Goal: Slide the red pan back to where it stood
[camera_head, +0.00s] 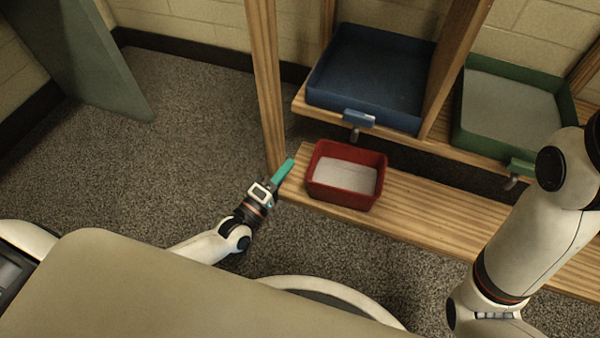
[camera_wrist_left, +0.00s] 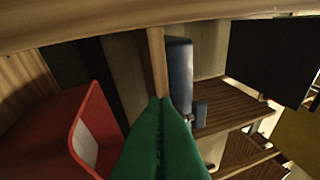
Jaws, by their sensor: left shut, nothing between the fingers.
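The red pan (camera_head: 338,193), a small open box with a pale bottom, stands on the lower wooden shelf board (camera_head: 430,212), near its left end. My left gripper (camera_head: 289,165) has green fingers, shut together with nothing between them. It is just left of the pan, by the board's left end and the wooden post, with a small gap to the pan in the head view. In the left wrist view the shut fingers (camera_wrist_left: 162,112) point forward and the red pan (camera_wrist_left: 45,130) is at the left. My right arm shows at the right, but its gripper is out of view.
A blue tray (camera_head: 372,113) with a tap stands on the upper shelf behind the pan. A green tray (camera_head: 490,143) with a tap stands to its right. A wooden post (camera_head: 266,80) rises beside my left gripper. The lower board is clear right of the pan.

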